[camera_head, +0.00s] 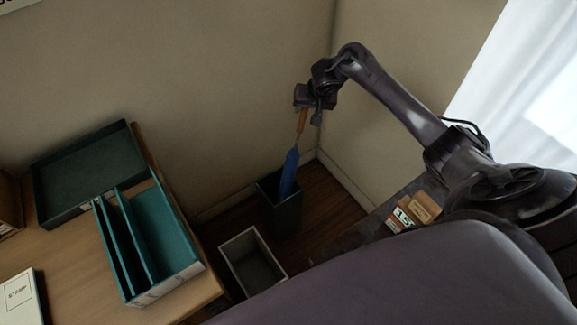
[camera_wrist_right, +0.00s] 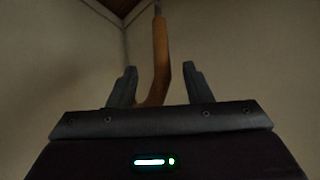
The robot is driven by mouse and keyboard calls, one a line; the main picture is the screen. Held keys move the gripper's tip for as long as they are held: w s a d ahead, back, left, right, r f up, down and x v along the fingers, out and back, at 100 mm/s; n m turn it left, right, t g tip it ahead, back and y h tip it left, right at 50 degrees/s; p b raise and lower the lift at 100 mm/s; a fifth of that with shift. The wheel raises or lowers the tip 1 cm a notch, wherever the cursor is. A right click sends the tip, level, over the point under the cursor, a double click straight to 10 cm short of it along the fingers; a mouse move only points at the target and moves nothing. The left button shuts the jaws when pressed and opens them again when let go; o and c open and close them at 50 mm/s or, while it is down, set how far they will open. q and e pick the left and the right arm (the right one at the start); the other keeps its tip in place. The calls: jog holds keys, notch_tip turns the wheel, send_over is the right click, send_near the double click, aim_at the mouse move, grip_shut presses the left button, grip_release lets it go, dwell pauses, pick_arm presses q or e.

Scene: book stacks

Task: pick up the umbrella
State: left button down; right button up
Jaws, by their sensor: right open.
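A blue umbrella (camera_head: 289,172) with a brown wooden handle (camera_head: 302,121) stands slightly tilted in a dark bin (camera_head: 282,212) on the floor by the room corner. My right gripper (camera_head: 309,112) is at the top of the handle. In the right wrist view the open fingers (camera_wrist_right: 158,88) stand on either side of the curved wooden handle (camera_wrist_right: 161,50), with a gap to the right finger; the handle's hook passes close to the left finger, and I cannot tell whether they touch. The hook's end is hidden behind the gripper body. My left gripper is not in view.
A grey open bin (camera_head: 228,252) stands on the floor left of the umbrella bin. A desk (camera_head: 75,255) with a teal divided holder (camera_head: 165,235) and a dark tray (camera_head: 88,170) is at left. Small boxes (camera_head: 414,209) sit on a dark surface at right. Walls stand close behind.

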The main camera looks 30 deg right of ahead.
aim_at(305, 112)
jog(key=x, duration=0.3)
jog(key=shift+w+f+b, duration=0.2)
jog(key=shift+b, duration=0.15)
jog(key=shift+x, duration=1.05)
jog(key=shift+d, duration=0.1)
jog(key=c, duration=0.9)
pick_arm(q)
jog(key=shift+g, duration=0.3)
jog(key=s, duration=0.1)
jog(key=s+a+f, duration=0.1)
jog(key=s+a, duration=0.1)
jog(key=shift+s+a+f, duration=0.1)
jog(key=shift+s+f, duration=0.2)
pick_arm(e)
grip_shut()
jog(key=shift+w, duration=0.1)
